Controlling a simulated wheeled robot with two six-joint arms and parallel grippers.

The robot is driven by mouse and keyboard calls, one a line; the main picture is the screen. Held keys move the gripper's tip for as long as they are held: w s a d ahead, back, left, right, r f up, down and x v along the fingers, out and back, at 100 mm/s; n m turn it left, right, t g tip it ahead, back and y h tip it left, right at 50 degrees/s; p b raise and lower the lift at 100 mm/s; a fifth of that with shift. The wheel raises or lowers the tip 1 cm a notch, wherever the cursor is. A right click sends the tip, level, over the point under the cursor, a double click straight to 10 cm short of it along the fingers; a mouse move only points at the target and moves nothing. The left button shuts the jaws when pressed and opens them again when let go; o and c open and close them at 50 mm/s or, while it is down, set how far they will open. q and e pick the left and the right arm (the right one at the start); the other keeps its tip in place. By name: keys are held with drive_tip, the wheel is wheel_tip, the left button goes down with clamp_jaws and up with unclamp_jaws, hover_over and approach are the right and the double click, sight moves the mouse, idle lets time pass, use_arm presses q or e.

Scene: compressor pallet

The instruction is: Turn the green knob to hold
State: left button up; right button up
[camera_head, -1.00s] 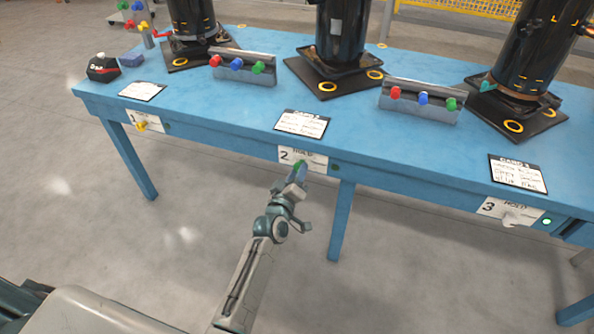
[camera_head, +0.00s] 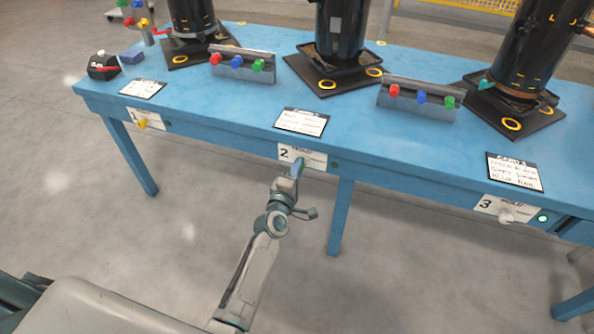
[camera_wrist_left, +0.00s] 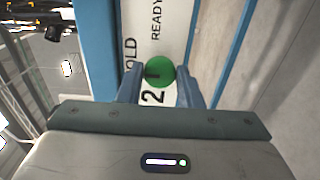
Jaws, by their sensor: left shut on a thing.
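The green knob (camera_wrist_left: 160,71) sits on the white number 2 plate (camera_head: 315,157) on the front edge of the blue table. In the left wrist view a dark mark shows on its left half, and the words "READY" and part of "HOLD" are on the plate beside it. My left gripper (camera_head: 298,169) is at this plate, shut on the green knob, with one blue finger on each side of it in the left wrist view (camera_wrist_left: 160,92). In the head view the gripper mostly hides the knob. My right gripper is in neither view.
A yellow knob (camera_head: 142,124) is on plate 1 and a white knob (camera_head: 506,214) on plate 3, beside a lit green lamp (camera_head: 543,218). Cards, valve blocks with coloured knobs (camera_head: 242,65) and black compressors (camera_head: 341,30) stand on the blue table (camera_head: 220,110).

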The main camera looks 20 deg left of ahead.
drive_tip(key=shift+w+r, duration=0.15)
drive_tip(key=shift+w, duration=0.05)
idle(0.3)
use_arm(q)
drive_tip(key=o, duration=1)
drive_tip(key=shift+c, duration=0.2)
drive_tip(key=s+b, duration=0.1)
drive_tip(key=s, duration=0.9)
drive_tip(key=shift+s+a, duration=0.2)
drive_tip(key=shift+s, duration=0.2)
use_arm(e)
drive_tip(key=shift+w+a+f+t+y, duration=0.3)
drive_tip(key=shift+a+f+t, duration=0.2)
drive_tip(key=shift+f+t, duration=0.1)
